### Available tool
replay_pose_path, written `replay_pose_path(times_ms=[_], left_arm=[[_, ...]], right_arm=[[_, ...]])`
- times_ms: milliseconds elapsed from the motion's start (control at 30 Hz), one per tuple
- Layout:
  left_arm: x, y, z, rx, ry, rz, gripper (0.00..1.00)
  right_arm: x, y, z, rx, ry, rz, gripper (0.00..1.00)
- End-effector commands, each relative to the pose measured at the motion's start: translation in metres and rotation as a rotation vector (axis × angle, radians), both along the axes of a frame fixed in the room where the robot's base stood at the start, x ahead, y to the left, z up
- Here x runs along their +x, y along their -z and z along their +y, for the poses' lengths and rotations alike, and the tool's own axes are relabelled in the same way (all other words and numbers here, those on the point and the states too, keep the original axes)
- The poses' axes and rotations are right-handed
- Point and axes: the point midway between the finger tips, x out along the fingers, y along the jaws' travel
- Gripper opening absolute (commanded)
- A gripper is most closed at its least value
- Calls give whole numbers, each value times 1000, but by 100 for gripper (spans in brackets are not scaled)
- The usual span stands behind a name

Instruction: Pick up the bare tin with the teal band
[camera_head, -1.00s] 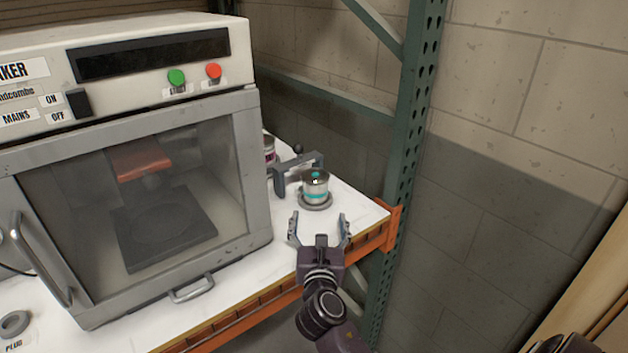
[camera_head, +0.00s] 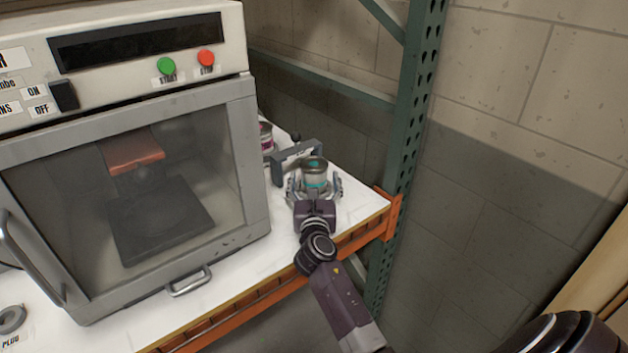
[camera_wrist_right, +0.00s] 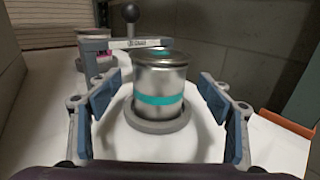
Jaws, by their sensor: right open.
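The bare tin with the teal band (camera_head: 314,173) stands upright at the right end of the white bench top. My right gripper (camera_head: 314,187) is open, with one finger on each side of the tin. In the right wrist view the blue finger pads (camera_wrist_right: 158,98) stand apart from the tin, with a gap on both sides. My left gripper is not in view.
A shaker cabinet (camera_head: 120,95) with a clear door stands close on the left. Another tin with a pink band (camera_head: 266,137) stands behind the lever device. A green rack post (camera_head: 408,130) and orange beam (camera_head: 388,215) border the bench's right end.

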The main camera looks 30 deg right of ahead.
Motion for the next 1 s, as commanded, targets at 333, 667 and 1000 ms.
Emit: replay_pose_path(times_ms=[333, 667, 1000], left_arm=[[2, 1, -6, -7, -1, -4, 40], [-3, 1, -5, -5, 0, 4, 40], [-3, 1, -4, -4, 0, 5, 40]], right_arm=[[23, 1, -14, 1, 0, -1, 73], [23, 2, -14, 0, 0, 0, 54], [23, 0, -14, 0, 0, -2, 20]])
